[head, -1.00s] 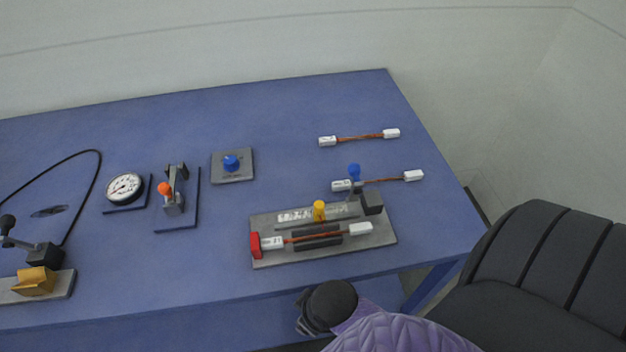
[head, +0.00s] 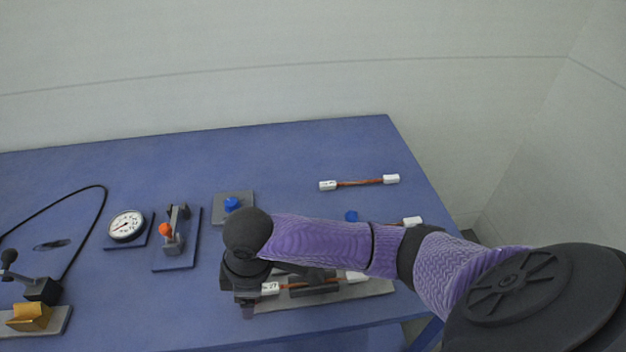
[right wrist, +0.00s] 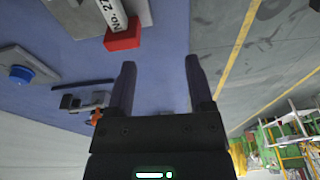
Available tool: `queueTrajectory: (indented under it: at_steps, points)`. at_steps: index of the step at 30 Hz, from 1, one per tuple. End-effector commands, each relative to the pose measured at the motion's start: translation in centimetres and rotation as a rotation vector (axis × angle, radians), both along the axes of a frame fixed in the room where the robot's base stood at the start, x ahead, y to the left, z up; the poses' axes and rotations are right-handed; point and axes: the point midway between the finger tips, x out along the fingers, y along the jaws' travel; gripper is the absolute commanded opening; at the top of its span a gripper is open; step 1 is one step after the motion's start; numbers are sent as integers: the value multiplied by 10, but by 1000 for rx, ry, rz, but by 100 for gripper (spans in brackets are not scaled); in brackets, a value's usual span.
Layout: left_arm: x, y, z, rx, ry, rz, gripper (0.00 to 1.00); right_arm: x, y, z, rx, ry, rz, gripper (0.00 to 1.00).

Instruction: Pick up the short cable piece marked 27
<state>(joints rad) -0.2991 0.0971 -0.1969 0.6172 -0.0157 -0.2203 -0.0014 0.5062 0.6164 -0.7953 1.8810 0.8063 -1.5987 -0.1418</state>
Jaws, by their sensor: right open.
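The short cable piece marked 27 (head: 309,284) has a copper-orange middle and white end blocks. It lies in a grey fixture (head: 375,289) near the table's front edge. Its left end, labelled "NO. 27" in the right wrist view (right wrist: 114,14), sits beside a red block (right wrist: 123,37). My right arm hides part of the fixture in the head view. My left gripper is not in view.
A second cable piece (head: 360,182) lies at the back right, and a third (head: 413,222) is mostly hidden behind my arm. A blue knob on a grey plate (head: 232,204), an orange-tipped lever device (head: 172,240) and a gauge (head: 127,225) stand to the left.

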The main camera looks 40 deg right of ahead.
Motion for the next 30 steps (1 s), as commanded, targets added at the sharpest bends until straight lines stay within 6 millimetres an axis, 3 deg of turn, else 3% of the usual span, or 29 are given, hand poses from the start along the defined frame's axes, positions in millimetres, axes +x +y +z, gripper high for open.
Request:
queueTrajectory:
  at_steps: [3,7,23,30]
  points:
    - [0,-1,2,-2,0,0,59,18,-35,26,-101,43,33,68]
    - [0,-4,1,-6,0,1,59,22,-52,36,-138,78,35,68]
    - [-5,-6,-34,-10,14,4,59,23,-45,-58,-137,83,37,68]
    - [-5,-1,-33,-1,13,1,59,24,-45,-61,-136,78,38,66]
